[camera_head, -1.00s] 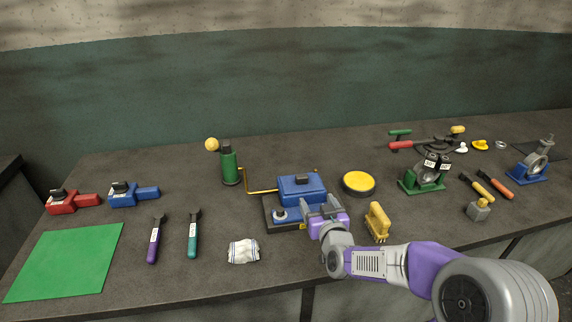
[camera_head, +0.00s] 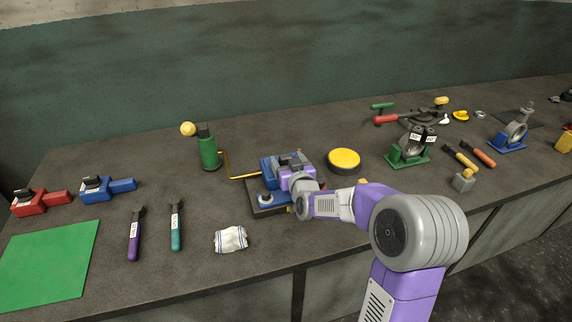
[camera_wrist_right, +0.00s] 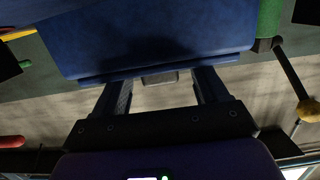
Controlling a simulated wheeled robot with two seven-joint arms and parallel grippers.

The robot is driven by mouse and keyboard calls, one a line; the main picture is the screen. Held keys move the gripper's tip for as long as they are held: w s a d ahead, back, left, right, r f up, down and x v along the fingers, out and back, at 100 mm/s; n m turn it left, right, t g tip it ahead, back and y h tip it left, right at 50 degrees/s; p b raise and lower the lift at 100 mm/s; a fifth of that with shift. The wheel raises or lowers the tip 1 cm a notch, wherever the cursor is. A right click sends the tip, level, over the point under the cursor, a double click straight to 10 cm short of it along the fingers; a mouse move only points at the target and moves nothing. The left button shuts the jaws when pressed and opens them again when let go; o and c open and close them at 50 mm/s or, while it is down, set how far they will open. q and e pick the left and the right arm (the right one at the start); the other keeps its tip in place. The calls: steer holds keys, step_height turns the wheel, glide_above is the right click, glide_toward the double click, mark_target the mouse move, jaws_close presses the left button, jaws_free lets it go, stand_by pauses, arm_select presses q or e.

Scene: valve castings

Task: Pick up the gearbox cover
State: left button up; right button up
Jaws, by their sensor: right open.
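The blue boxy part that looks like the gearbox cover (camera_head: 267,169) sits on a black base (camera_head: 264,211) at the middle of the bench in the head view. My right gripper (camera_head: 291,163) is over its right part and hides much of it. In the right wrist view, the blue cover (camera_wrist_right: 160,40) fills the upper middle. My right gripper's two dark fingers (camera_wrist_right: 163,82) are spread apart and reach to its near edge. I cannot tell whether they touch it. My left gripper is not in view.
A green cylinder (camera_head: 208,150) with a yellow knob and brass pipe stands left of the base. A white cloth (camera_head: 230,239) lies in front. A green mat (camera_head: 49,265) lies at the left front.

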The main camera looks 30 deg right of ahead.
jaws_close()
steer(key=shift+r, duration=0.1)
stand_by(0.3)
